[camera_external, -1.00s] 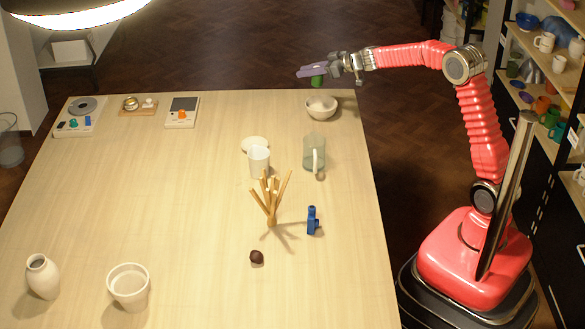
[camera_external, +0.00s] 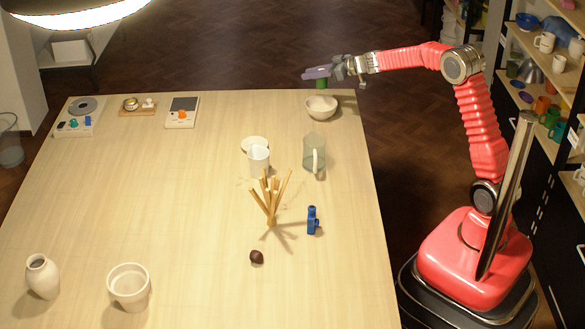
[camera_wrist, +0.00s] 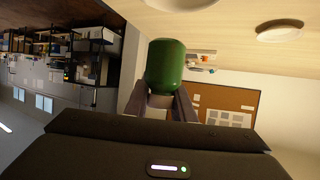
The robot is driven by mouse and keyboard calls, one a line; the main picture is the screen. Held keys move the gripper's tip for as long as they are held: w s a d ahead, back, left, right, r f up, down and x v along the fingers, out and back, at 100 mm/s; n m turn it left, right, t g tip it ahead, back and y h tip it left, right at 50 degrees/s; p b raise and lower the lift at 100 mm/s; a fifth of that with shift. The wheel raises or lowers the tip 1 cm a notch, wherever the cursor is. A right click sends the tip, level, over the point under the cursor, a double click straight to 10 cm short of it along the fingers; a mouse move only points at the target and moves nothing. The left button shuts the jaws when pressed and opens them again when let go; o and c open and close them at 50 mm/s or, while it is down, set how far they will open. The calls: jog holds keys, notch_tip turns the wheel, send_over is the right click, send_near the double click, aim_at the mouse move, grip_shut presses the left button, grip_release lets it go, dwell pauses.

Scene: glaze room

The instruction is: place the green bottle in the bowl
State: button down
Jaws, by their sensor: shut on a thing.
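The green bottle (camera_wrist: 172,65) is between my gripper's fingers in the wrist view, its rounded green end toward the camera's far side. In the external view only a small part of the bottle (camera_external: 321,84) shows under my gripper (camera_external: 317,73). My gripper is shut on it. The white bowl (camera_external: 321,107) stands upright on the table near its far right corner. The bottle is held above the bowl, apart from it as far as I can tell. The gripper hides most of the bottle in the external view.
A greenish clear pitcher (camera_external: 314,152) and a white cup (camera_external: 258,159) stand nearer than the bowl. A holder with wooden sticks (camera_external: 271,205), a blue object (camera_external: 312,220) and a dark lump (camera_external: 257,257) are mid-table. The table (camera_external: 150,200) is clear left of centre.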

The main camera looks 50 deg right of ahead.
jog(key=shift+f, duration=4.45)
jog(key=c, duration=1.4)
grip_release()
jog(key=shift+c, duration=0.2)
notch_tip(320, 180, up, 7)
jog(key=shift+r, duration=0.1)
